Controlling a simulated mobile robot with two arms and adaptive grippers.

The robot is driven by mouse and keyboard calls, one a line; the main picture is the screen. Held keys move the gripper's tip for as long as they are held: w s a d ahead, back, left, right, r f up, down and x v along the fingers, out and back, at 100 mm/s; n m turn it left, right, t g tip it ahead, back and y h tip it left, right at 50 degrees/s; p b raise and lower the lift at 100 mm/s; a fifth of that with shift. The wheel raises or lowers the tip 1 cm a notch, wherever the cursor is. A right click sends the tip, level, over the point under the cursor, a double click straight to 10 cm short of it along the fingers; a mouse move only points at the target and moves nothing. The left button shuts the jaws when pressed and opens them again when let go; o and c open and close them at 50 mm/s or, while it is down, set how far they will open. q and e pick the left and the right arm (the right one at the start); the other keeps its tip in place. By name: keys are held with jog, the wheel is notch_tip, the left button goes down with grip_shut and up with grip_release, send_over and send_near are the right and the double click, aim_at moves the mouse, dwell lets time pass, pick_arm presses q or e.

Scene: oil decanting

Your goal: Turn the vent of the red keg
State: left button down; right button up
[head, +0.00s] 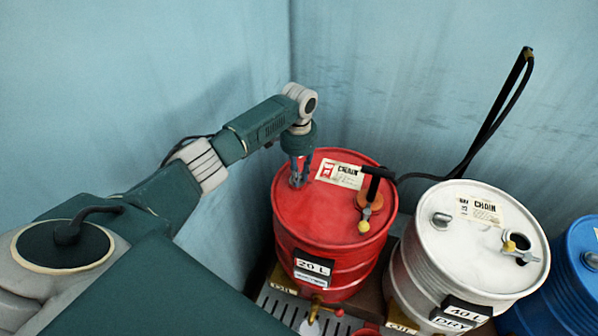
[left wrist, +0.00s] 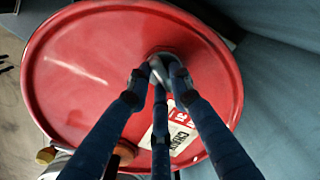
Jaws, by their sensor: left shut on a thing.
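The red keg (head: 315,225) stands upright in the corner, with a "20 L" plate and a brass tap (head: 314,308) on its front. Its vent (left wrist: 158,62) is a small grey fitting near the rim of the lid, mostly hidden by the fingers. My left gripper (head: 298,176) comes down onto the lid from above, at the lid's left side. Its blue fingers also show in the left wrist view (left wrist: 157,78), closed around the vent. My right gripper is not in view.
A white "40 L" keg (head: 450,265) and a blue keg (head: 575,285) stand to the right. Walls close in behind and left.

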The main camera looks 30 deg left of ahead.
pick_arm(q)
jog(key=m, duration=0.5)
jog(key=shift+a+r+m+p, duration=0.1)
jog(key=shift+m+p, duration=0.2)
jog(key=m, duration=0.5)
jog(key=shift+s+a+m, duration=0.1)
jog(key=shift+a+m, duration=0.05)
jog(key=shift+m, duration=0.25)
jog(key=c, duration=1.5)
grip_release()
jog(key=shift+c, duration=0.2)
notch_tip(320, 180, up, 12)
jog(key=shift+s, duration=0.15)
